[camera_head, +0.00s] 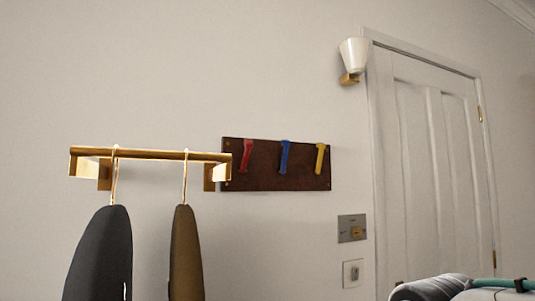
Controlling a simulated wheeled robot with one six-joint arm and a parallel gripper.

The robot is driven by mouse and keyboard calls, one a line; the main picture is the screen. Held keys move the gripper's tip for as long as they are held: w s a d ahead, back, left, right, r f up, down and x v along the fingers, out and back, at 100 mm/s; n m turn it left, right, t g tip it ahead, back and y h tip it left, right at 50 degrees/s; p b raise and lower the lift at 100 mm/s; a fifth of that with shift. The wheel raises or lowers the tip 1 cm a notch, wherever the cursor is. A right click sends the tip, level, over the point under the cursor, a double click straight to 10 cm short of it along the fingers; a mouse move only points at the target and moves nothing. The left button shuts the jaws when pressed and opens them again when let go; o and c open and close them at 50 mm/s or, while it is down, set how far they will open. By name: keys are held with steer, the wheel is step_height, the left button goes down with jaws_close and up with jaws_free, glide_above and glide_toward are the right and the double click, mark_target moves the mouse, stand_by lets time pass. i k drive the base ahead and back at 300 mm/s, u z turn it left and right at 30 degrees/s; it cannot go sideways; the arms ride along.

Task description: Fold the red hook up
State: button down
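The red hook (246,156) is on a dark brown board (302,175) fixed to the wall, near the middle of the view. It is the leftmost of three coloured hooks and hangs downward along the board, slightly slanted. A blue hook (284,157) is in the middle and a yellow hook (320,158) is on the right, both also hanging down. My gripper is not in view. A grey and white part with a teal cable, at the bottom right corner, looks like my own arm, well below and right of the board.
A brass rail (150,154) juts from the wall at left, its right end just left of the red hook. A dark garment (98,255) and a brown one (185,258) hang from it. A lamp (354,54), wall plates (352,228) and a door (435,170) are at right.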

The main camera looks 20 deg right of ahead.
mark_target(249, 143)
steer(key=z, duration=1.25)
steer(key=k, duration=1.25)
steer(key=u, duration=1.3)
steer(key=i, duration=0.5)
steer(key=u, duration=0.05)
